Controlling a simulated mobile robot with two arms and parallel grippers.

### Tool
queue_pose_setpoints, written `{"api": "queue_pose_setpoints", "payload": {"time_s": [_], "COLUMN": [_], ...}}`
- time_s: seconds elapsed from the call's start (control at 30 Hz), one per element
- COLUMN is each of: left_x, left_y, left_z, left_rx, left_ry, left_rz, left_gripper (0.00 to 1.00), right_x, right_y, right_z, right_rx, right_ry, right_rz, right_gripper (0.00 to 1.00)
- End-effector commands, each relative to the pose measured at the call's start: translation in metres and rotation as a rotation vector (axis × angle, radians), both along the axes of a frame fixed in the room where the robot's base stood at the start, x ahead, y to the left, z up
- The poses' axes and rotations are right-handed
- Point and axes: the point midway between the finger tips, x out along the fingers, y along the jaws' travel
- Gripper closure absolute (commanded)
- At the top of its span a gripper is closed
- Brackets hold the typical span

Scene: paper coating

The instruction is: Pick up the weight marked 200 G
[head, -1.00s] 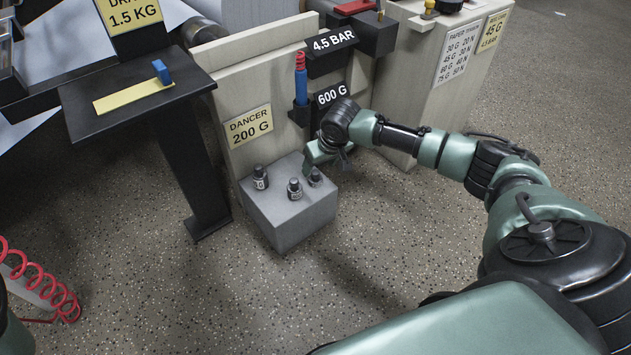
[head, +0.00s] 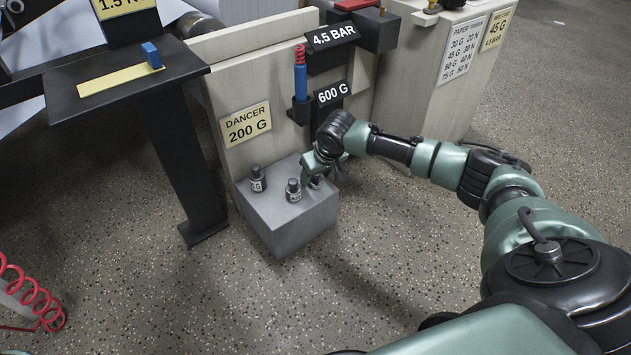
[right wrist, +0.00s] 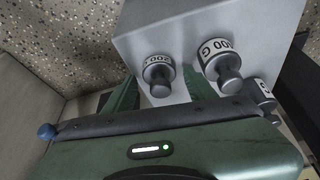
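The weight marked 200 G (right wrist: 158,74) is dark and knobbed with a white label. It stands upright on a grey block (head: 292,232); its label is upside down in the right wrist view. In the head view it appears to be the rightmost weight (head: 316,182), partly hidden by my right gripper (head: 324,172). That gripper is open, and in the right wrist view its green fingers (right wrist: 162,92) show on either side of the 200 G weight. I cannot tell whether they touch it. My left gripper is out of view.
A second weight (head: 293,190) stands close beside it, its label (right wrist: 216,48) ending in "00 G". A third weight (head: 257,179) stands further left on the block. Behind rises a pale panel with a DANCER 200 G sign (head: 245,124) and a blue-red cylinder (head: 300,78).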

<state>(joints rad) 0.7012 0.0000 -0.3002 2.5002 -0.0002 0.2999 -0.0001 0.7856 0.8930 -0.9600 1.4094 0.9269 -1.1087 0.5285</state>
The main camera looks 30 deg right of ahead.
Motion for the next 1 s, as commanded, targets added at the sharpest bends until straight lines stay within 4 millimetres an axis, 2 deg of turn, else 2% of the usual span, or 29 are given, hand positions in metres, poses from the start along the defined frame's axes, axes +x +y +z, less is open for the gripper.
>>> {"api": "queue_pose_setpoints", "payload": {"time_s": [0.03, 0.17, 0.2, 0.47, 0.67, 0.83, 0.9, 1.0], "left_x": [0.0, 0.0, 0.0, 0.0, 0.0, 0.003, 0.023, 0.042], "left_y": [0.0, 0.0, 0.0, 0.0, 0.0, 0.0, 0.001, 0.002], "left_z": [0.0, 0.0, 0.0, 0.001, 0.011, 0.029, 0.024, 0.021], "left_rx": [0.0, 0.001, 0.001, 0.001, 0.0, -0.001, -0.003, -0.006], "left_ry": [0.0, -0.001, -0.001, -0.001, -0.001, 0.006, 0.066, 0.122], "left_rz": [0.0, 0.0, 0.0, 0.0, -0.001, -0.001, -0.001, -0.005], "left_gripper": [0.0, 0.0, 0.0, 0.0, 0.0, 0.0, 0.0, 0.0], "right_x": [0.0, 0.0, 0.0, 0.0, 0.0, 0.0, 0.001, 0.001], "right_y": [0.0, 0.0, 0.0, 0.0, 0.0, 0.0, 0.0, 0.0], "right_z": [0.0, 0.0, 0.0, 0.001, 0.015, 0.042, 0.059, 0.088], "right_rx": [0.0, 0.0, 0.0, 0.0, 0.001, 0.0, 0.001, 0.0], "right_ry": [0.0, 0.0, 0.0, -0.001, -0.002, -0.002, -0.003, -0.003], "right_rz": [0.0, 0.0, 0.0, 0.0, -0.001, 0.0, -0.001, -0.001], "right_gripper": [0.61, 0.97, 1.0, 1.0, 1.0, 1.0, 1.0, 1.0]}}
